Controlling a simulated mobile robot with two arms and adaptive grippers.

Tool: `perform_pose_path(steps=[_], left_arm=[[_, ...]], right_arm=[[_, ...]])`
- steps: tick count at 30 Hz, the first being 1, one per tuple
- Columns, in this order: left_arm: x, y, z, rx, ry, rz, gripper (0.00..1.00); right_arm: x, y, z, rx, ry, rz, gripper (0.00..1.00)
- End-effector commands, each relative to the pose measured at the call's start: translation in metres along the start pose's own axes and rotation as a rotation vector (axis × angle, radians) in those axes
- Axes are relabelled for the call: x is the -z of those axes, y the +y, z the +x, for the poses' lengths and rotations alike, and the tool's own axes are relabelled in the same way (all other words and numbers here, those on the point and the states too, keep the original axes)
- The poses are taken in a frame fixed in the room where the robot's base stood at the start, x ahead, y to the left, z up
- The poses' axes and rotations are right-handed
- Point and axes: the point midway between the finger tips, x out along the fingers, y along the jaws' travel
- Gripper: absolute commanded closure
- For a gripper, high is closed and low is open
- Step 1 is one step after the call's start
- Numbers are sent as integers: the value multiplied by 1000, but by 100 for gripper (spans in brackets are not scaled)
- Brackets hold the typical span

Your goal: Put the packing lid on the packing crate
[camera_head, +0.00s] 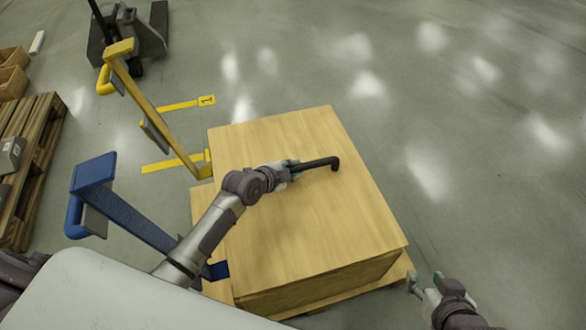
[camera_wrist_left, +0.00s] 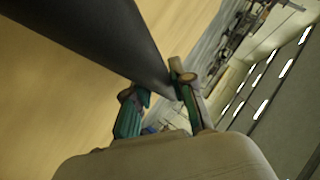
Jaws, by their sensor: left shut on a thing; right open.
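The packing lid (camera_head: 300,220) is a flat light-wood panel with a black bar handle (camera_head: 325,163). It lies over the top of the packing crate (camera_head: 320,285), whose front wooden side shows below the lid's near edge. I cannot tell whether the lid is fully seated. My left gripper (camera_head: 294,169) is shut on the handle, above the lid's middle. In the left wrist view the dark handle (camera_wrist_left: 105,40) runs to the fingers of the left gripper (camera_wrist_left: 160,98). My right gripper (camera_head: 424,288) is open and empty, beside the crate's near right corner.
The crate stands on a wooden base (camera_head: 395,275). A blue post (camera_head: 130,215) and a yellow post (camera_head: 155,120) stand along the left. A pallet (camera_head: 35,150) is at far left. The grey floor (camera_head: 470,150) at right is clear.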

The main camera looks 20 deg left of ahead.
Motion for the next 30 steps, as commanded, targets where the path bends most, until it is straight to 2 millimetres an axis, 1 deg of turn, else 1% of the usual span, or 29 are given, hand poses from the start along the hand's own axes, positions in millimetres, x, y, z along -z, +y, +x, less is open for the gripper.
perform_pose_path(steps=[1,16,30], left_arm=[[3,-6,0,15,8,1,100],[-1,0,4,15,8,0,100],[-5,6,8,15,8,1,100]], right_arm=[[4,-1,1,1,21,0,54],[44,-6,5,13,226,-3,54],[80,-11,0,25,420,-4,54]])
